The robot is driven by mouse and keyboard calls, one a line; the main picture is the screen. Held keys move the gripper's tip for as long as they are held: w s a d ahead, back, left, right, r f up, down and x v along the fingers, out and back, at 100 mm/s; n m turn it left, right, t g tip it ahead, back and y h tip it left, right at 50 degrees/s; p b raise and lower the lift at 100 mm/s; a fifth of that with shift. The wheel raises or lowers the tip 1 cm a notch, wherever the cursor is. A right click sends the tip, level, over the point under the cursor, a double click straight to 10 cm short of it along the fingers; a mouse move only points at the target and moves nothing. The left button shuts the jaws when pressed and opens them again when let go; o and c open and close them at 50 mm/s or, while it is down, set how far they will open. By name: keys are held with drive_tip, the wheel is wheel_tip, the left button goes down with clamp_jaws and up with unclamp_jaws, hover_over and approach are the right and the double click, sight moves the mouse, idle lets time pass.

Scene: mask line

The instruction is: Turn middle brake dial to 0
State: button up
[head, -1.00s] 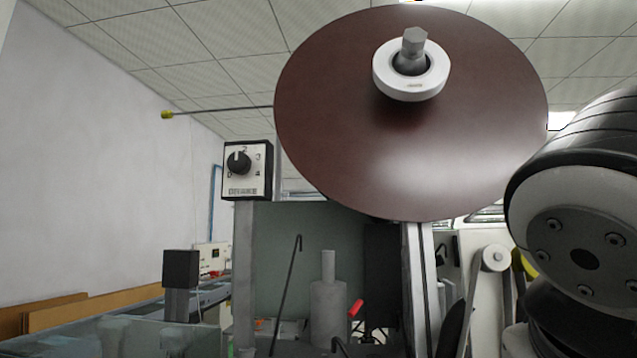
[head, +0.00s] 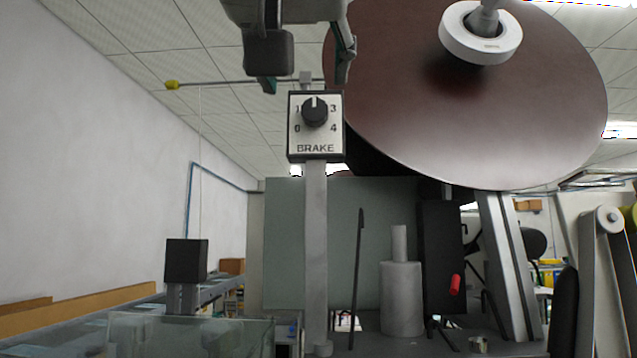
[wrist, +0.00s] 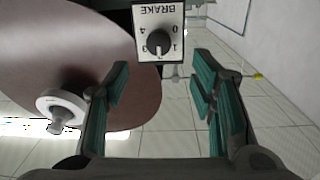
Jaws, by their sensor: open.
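The brake dial is a black round knob (head: 315,111) on a white box labelled BRAKE (head: 315,148), on top of a grey post. Its white pointer line points straight up, where the 2 would sit between 1 and 3. The knob also shows upside down in the wrist view (wrist: 158,41), beyond the space between my fingers. My gripper (head: 305,82) is at the top of the head view, above and in front of the box. Its two green-padded fingers are apart with nothing between them, and it does not touch the knob.
A large brown disc (head: 480,125) with a white hub (head: 480,38) stands close on the right of the dial. A thin rod with a yellow tip (head: 172,85) extends left behind my gripper. A dark box on a post (head: 187,260) stands lower left.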

sight(314, 109)
drive_tip(key=w, duration=0.9)
drive_tip(key=shift+w+d, duration=0.4)
drive_tip(key=c, duration=1.1)
